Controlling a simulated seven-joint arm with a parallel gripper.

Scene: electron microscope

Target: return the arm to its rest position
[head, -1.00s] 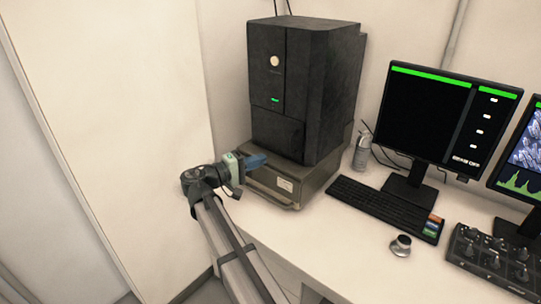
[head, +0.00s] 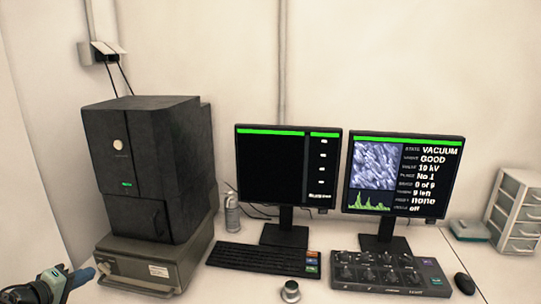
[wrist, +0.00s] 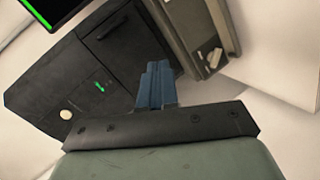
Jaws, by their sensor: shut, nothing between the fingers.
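My gripper (head: 84,275) is at the lower left edge of the head view, with only its blue fingers and part of the wrist showing. Its fingers are closed together and empty, and they also show in the wrist view (wrist: 156,84). It is in front of and left of the grey base unit (head: 150,268) under the black microscope cabinet (head: 150,165). The rest of my arm is out of the head view. In the wrist view the cabinet (wrist: 105,65) and base unit (wrist: 190,35) appear tilted beyond the fingers.
Two monitors (head: 285,228) (head: 385,235), a keyboard (head: 262,258), a knob (head: 290,291), a control panel (head: 390,272) and a mouse (head: 464,283) occupy the desk. A spray bottle (head: 232,214) stands beside the cabinet. A drawer unit (head: 515,215) is at the right.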

